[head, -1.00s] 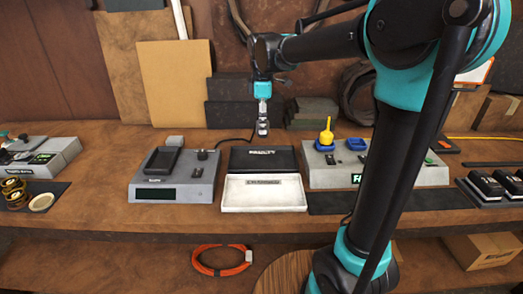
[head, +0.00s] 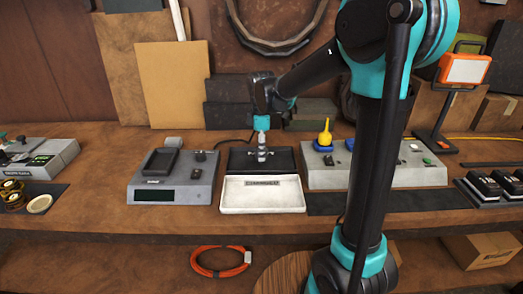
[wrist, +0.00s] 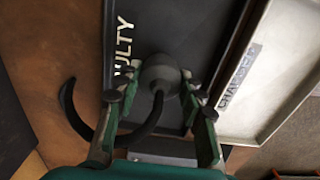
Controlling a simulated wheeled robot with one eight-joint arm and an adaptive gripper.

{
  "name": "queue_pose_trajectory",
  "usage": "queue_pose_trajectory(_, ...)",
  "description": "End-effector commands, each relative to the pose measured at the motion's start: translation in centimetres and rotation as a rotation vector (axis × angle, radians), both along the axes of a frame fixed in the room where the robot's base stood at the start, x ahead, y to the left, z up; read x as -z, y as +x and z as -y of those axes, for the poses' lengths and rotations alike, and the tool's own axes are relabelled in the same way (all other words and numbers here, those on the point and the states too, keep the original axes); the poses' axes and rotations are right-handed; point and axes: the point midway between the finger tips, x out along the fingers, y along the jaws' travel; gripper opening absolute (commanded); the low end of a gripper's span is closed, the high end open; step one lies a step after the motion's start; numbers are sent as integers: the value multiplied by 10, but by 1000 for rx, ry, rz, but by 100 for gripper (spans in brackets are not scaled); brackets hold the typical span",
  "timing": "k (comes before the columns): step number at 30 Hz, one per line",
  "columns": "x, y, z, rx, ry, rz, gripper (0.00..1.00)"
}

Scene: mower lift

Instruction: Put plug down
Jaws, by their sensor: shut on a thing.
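The plug is a dark grey rounded piece (wrist: 160,72) with a black cable (wrist: 75,112) curving away from it to the left in the wrist view. My gripper (wrist: 157,94) is shut on it, with a green finger on each side. The plug is over the black tray (wrist: 182,22), which has "FAULTY" lettering partly covered. In the head view my gripper (head: 262,154) points straight down over the same black tray (head: 286,160). The plug is too small to make out there. I cannot tell whether it touches the tray floor.
A white tray (head: 233,194) with a label lies directly in front of the black tray. A grey charger unit with a display (head: 148,194) stands to the left. A grey station (head: 400,178) with a yellow-topped piece (head: 325,138) stands to the right. Dark boards stand behind.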

Motion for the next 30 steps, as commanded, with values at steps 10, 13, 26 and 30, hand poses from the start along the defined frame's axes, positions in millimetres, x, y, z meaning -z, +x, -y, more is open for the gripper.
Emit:
queue_pose_trajectory(10,2,0,0,0,0,0,59)
queue_pose_trajectory(13,2,0,0,0,0,0,59)
queue_pose_trajectory(26,-25,0,0,0,0,0,59)
queue_pose_trajectory(30,-54,0,0,0,0,0,59)
